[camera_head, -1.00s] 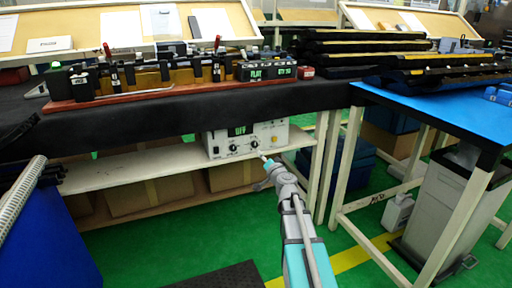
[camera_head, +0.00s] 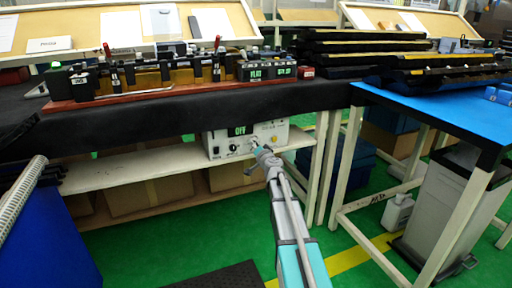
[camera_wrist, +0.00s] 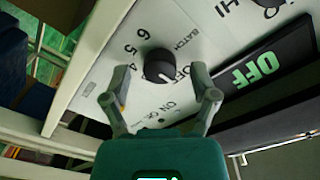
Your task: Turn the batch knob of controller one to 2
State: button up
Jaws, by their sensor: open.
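The white controller (camera_head: 216,141) sits on the shelf under the bench, its green display (camera_head: 240,131) reading OFF. In the wrist view the black batch knob (camera_wrist: 158,66) has BATCH printed beside it, with 4, 5 and 6 on one side. A pale mark shows on the knob's lower edge; its exact setting is hard to read, and the 2 is not visible. My gripper (camera_wrist: 161,80) is open, one finger on each side of the knob, with visible gaps. In the head view my gripper (camera_head: 258,150) is at the panel front and hides part of it.
A second dark knob (camera_wrist: 270,2) is cut off at the top of the wrist view. The black-covered bench (camera_head: 180,115) overhangs the controller. A pale shelf (camera_head: 130,168) extends left, and a white table leg (camera_head: 323,165) stands to the right. Open green floor lies in front.

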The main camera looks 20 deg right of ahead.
grip_shut()
dwell(0.3)
jog(key=shift+m, duration=3.8)
grip_release()
